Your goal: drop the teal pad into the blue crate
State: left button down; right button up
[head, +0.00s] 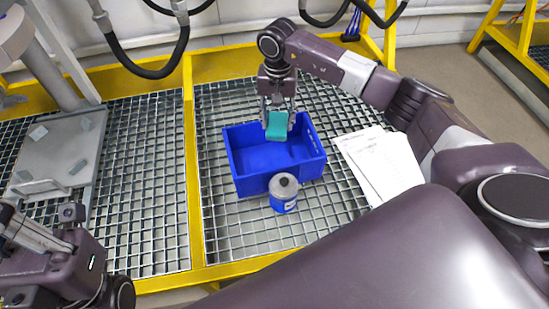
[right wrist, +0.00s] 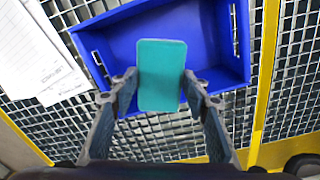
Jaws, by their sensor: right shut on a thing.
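The teal pad (head: 277,125) is held between the fingers of my right gripper (head: 277,112), which is shut on it. The blue crate (head: 243,182) stands on the metal grating, and the pad hangs over its back part. In the right wrist view the teal pad (right wrist: 161,75) sits between the two fingertips (right wrist: 158,84), with the inside of the blue crate (right wrist: 112,52) beyond it. The crate looks empty where I can see into it. My left arm shows at the lower left of the head view, but its fingertips cannot be made out.
A grey-topped jar with a blue label (head: 284,194) stands just in front of the crate. White paper sheets (head: 384,163) lie to its right. A yellow frame bar (head: 193,165) runs left of it. A grey plate (head: 55,150) lies on the left grating.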

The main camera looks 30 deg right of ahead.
jog(key=o, duration=1.1)
notch_tip(320, 180, up, 12)
dwell(0.5)
